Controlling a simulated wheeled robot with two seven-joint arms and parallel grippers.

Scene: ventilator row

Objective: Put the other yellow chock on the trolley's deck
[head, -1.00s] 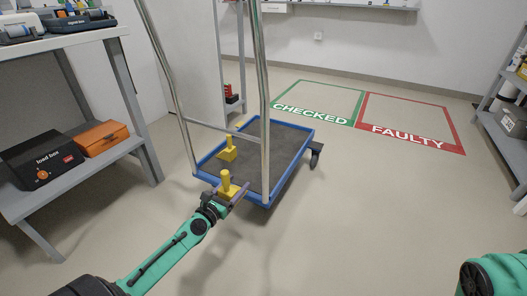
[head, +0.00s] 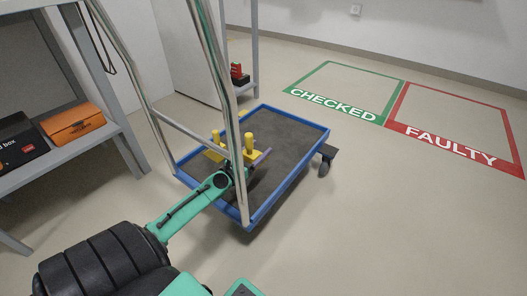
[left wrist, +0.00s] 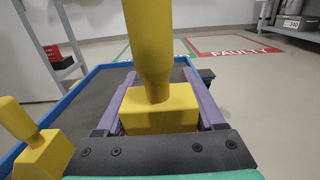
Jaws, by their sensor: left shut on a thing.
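The trolley's deck (head: 290,143) is a dark grey mat in a blue rim, standing in the middle of the head view. My left gripper (head: 254,162) is shut on a yellow chock (head: 250,143) with an upright peg handle. In the left wrist view the held chock's block (left wrist: 158,120) sits between the purple fingers. It is over the near part of the deck; its height above the mat is hard to tell. The other yellow chock (head: 215,139) is on the deck, just left of the held one, and also shows at left in the wrist view (left wrist: 45,155). My right gripper is not shown.
The trolley's metal handle posts (head: 229,105) rise at its near end, close beside my left arm. A shelf with an orange case (head: 74,124) stands at left. Green CHECKED (head: 333,104) and red FAULTY (head: 450,146) floor areas lie clear beyond the trolley.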

